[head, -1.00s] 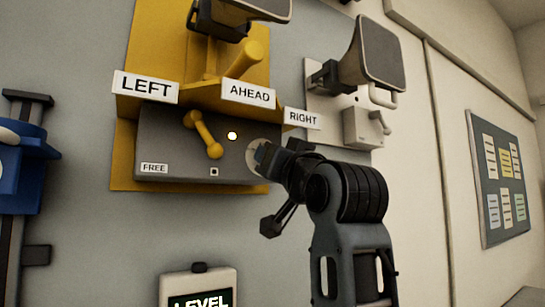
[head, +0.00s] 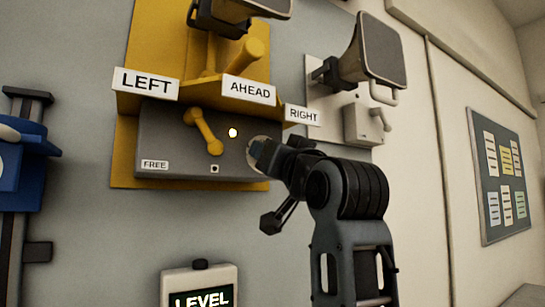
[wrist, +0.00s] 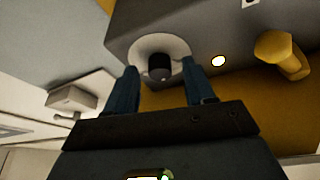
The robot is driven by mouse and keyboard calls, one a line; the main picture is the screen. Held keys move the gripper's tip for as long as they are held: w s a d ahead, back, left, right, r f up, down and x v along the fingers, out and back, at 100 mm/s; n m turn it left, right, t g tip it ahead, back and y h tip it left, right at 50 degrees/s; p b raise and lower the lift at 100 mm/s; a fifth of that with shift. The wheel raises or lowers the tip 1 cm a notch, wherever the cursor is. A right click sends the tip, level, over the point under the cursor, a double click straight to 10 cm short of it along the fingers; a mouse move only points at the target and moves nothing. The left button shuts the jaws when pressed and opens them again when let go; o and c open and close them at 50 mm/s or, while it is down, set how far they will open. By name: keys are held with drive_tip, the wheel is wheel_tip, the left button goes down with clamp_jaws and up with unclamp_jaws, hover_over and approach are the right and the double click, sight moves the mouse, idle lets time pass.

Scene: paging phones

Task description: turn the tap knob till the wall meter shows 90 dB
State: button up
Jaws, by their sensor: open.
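The tap knob (wrist: 160,68) is a small dark stub on a pale round plate, at the right end of a grey box. In the head view its pale plate (head: 253,143) shows only in part behind my gripper (head: 260,151). In the wrist view my gripper (wrist: 162,80) is open, with one blue finger on each side of the knob. I cannot tell whether the fingers touch it. The wall meter (head: 172,288), marked LEVEL, is at the bottom of the head view; its reading is cut off below the frame.
The grey box (head: 170,145) bears a yellow lever (head: 204,130), a lit lamp (head: 232,132) and a FREE label. A horn speaker (head: 375,50) and a smaller pale box (head: 362,125) are to the right. A blue wall fixture (head: 22,165) is at far left.

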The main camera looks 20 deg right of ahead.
drive_tip(key=b+v, duration=0.2)
drive_tip(key=v, duration=0.5)
drive_tip(key=shift+s, duration=0.35)
drive_tip(key=shift+f, duration=0.15)
